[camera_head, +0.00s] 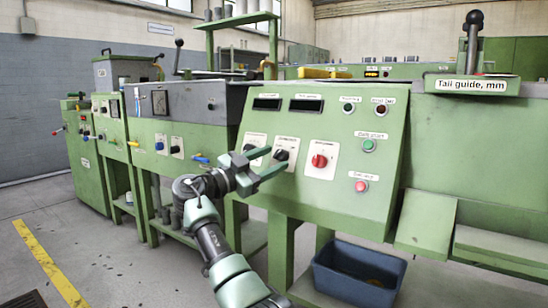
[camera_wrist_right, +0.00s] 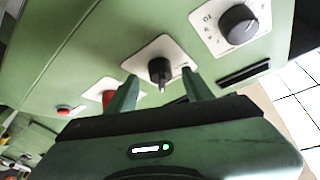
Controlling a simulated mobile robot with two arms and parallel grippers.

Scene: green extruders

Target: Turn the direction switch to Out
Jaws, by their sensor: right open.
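The green control panel (camera_head: 300,120) carries a row of three knobs on white plates. The middle black switch (camera_head: 282,155) lies straight ahead of my right gripper (camera_head: 276,162); its label is too small to read, so I cannot confirm it is the direction switch. In the right wrist view this black switch (camera_wrist_right: 160,70) shows between the tips of my right gripper (camera_wrist_right: 160,80). The fingers are open, with a gap on each side of the switch. I cannot tell whether the tips reach around it. The switch's pointer setting is unclear. My left gripper is out of view.
A red knob (camera_head: 320,161) sits right of the switch, and a black dial (camera_wrist_right: 238,25) on the other side. Green (camera_head: 368,146) and red (camera_head: 361,186) buttons are further right. A blue bin (camera_head: 345,288) stands below the panel. Floor at left is clear.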

